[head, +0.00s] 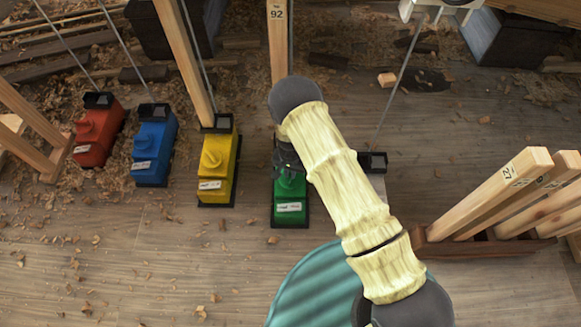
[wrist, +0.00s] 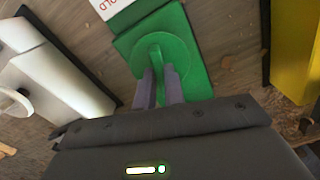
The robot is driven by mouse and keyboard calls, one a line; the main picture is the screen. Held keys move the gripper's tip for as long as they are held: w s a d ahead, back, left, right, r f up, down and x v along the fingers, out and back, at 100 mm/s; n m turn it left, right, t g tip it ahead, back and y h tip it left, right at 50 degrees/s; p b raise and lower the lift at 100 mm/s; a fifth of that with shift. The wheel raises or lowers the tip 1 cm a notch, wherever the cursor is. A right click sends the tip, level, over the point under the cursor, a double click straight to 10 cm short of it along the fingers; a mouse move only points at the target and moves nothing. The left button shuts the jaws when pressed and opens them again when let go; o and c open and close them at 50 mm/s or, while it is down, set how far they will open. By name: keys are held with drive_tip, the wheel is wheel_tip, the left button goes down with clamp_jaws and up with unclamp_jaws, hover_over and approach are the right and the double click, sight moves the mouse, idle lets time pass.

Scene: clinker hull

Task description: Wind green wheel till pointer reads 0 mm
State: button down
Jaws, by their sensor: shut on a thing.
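The green winch box (head: 290,190) stands on the floor right of the yellow one, with a white label on its front. My arm crosses in front of it and hides its upper part. In the wrist view the round green wheel (wrist: 165,60) sits on top of the green box (wrist: 195,85). My gripper (wrist: 160,75) is at the wheel, its two grey fingers close together and shut on it. No pointer or millimetre scale can be read in either view.
Red (head: 98,135), blue (head: 154,150) and yellow (head: 217,165) boxes stand to the left. A white box (wrist: 45,80) and the yellow box (wrist: 295,50) flank the green one. Timber posts (head: 500,195) stand in a rack at right.

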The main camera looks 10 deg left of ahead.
sight(290, 174)
drive_tip(key=m+p, duration=0.2)
drive_tip(key=m, duration=0.2)
drive_tip(key=shift+m, duration=0.3)
idle(0.3)
drive_tip(key=c, duration=1.5)
unclamp_jaws()
drive_tip(key=shift+r, duration=0.1)
wheel_tip(290, 174, up, 17)
drive_tip(key=p, duration=0.7)
drive_tip(key=shift+r, duration=0.1)
